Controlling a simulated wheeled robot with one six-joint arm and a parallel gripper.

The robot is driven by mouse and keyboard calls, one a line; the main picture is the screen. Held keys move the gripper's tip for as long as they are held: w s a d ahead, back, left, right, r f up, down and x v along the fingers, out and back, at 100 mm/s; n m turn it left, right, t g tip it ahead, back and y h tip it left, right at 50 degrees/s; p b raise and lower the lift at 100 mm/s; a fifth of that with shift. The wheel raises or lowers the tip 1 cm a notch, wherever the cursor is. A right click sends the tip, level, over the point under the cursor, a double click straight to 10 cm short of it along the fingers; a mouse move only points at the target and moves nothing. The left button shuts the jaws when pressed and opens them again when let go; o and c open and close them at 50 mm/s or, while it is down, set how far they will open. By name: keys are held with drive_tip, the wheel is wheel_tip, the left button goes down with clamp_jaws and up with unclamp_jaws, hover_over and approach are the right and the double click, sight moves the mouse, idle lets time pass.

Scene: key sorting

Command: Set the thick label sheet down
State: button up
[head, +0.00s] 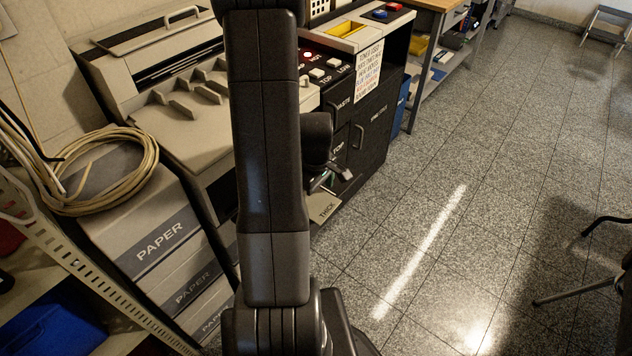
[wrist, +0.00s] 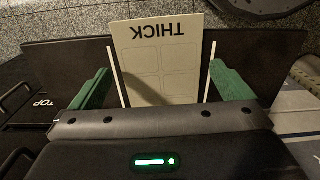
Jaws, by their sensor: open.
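The thick label sheet (wrist: 165,62) is a pale beige sheet with outlined labels and the word THICK, upside down in the wrist view. It lies between two thin white strips (wrist: 118,74) on a dark flat surface (wrist: 262,45), and its near end is hidden behind my wrist housing. In the head view the sheet (head: 324,207) shows only partly, beside the dark cabinet. My gripper (wrist: 160,78) is open, with one green finger on each side of the sheet, outside the strips. Neither finger touches the sheet. In the head view my arm mostly hides the gripper (head: 332,178).
The dark cabinet (head: 375,140) with buttons and lettering stands behind. Grey paper drawers (head: 165,240) and a coiled cable (head: 125,195) are at the left. The tiled floor (head: 470,200) at the right is mostly clear, with a dark-legged stand (head: 575,292) at the far right.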

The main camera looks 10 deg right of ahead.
drive_tip(key=shift+f, duration=0.9)
drive_tip(key=c, duration=0.7)
drive_tip(key=shift+w+a, duration=0.85)
drive_tip(key=shift+w, duration=0.15)
drive_tip(key=o, duration=0.7)
